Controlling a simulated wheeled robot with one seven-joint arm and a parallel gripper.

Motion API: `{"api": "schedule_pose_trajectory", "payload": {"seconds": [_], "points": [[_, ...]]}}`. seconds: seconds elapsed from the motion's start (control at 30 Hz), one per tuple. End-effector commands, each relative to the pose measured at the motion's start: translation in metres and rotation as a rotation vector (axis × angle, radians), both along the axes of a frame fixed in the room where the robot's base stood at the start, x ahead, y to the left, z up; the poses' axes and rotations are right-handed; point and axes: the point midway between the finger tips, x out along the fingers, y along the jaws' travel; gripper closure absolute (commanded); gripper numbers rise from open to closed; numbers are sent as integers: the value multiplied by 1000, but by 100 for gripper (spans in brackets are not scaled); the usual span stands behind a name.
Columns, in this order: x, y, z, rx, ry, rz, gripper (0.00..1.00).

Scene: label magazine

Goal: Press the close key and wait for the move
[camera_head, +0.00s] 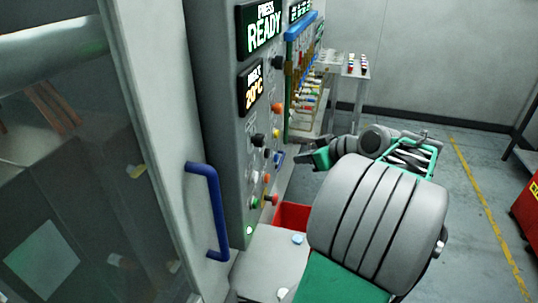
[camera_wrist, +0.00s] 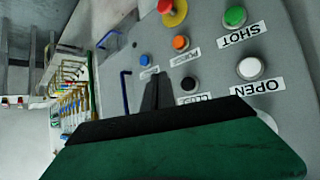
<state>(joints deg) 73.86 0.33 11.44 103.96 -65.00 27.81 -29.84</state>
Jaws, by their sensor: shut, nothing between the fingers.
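In the wrist view a grey key panel (camera_wrist: 215,45) tilts across the right side. A black key (camera_wrist: 189,83) sits there above a label, upside down and partly covered, that seems to read CLOSE. A white key (camera_wrist: 249,68) labelled OPEN lies to its right, and a green key (camera_wrist: 235,17) labelled SHOT is above that. My gripper (camera_wrist: 155,84) is shut and empty, its dark fingers just left of the black key. I cannot tell whether they touch the panel. In the head view my gripper (camera_head: 304,157) is right of the machine front (camera_head: 225,130).
Orange (camera_wrist: 181,43) and blue (camera_wrist: 146,60) keys and a red-and-yellow stop knob (camera_wrist: 173,10) are close by. A display (camera_head: 264,28) reads PRESS READY. A blue door handle (camera_head: 208,210) juts out at left. A red bin (camera_head: 292,216) stands below the panel.

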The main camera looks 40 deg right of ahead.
Motion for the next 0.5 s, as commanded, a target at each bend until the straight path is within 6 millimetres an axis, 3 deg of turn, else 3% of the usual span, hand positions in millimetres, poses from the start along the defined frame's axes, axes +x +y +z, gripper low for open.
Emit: {"api": "schedule_pose_trajectory", "payload": {"seconds": [0.3,0.5], "points": [[35,28,-2,-1,1,3,100],[43,33,0,0,0,0,100]]}}
